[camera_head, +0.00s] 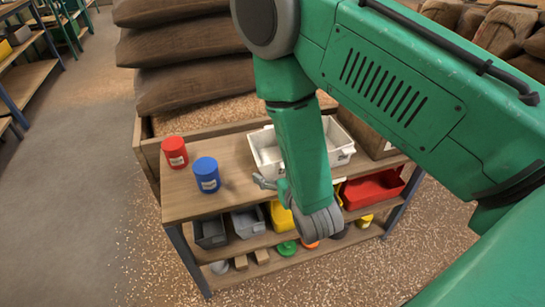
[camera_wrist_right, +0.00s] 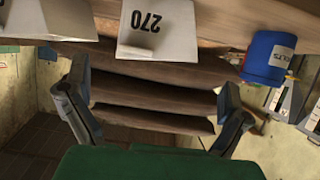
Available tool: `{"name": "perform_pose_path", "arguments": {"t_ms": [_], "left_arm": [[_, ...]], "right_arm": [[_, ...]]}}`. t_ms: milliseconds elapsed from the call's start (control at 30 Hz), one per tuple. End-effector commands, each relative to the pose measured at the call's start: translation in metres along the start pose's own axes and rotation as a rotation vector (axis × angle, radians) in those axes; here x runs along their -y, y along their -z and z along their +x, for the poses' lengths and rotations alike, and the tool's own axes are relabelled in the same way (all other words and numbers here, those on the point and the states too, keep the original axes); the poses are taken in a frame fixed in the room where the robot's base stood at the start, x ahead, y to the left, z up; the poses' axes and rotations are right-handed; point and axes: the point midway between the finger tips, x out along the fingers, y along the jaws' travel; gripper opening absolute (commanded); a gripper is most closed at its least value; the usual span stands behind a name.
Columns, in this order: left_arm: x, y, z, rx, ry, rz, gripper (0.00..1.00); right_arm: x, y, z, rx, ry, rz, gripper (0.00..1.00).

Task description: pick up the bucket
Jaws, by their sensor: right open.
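A white bucket (camera_head: 265,152), open at the top, stands on the wooden bench top, partly hidden behind my right arm. In the right wrist view a pale bucket face (camera_wrist_right: 175,35) marked 270 shows at the top, beyond the fingertips. My right gripper (camera_head: 268,184) is by the bench's front side, near the bucket's lower left in the head view, and mostly hidden by its own wrist. In the right wrist view its two dark fingers (camera_wrist_right: 154,88) are spread wide with nothing between them. My left gripper is not in view.
A red can (camera_head: 175,152) and a blue can (camera_head: 206,175) stand on the bench top (camera_head: 232,185), left of the bucket. Grey bins (camera_head: 247,222) and a red bin (camera_head: 372,190) sit on the shelf below. Brown sacks (camera_head: 185,50) are stacked behind. Open floor lies left.

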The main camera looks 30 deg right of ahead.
Motion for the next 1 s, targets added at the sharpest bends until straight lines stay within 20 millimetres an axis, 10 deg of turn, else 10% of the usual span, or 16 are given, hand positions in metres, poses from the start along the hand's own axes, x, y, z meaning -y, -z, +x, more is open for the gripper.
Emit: {"name": "perform_pose_path", "arguments": {"t_ms": [667, 767, 1000], "left_arm": [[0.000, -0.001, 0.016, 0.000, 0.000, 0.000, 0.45], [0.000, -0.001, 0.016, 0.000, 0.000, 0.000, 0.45], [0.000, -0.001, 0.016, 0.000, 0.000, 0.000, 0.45]], "right_arm": [[-0.002, -0.002, 0.052, 0.000, 0.000, 0.000, 1.00], [-0.002, -0.002, 0.052, 0.000, 0.000, 0.000, 0.65], [-0.002, -0.002, 0.052, -0.001, 0.000, 0.000, 0.63]]}}
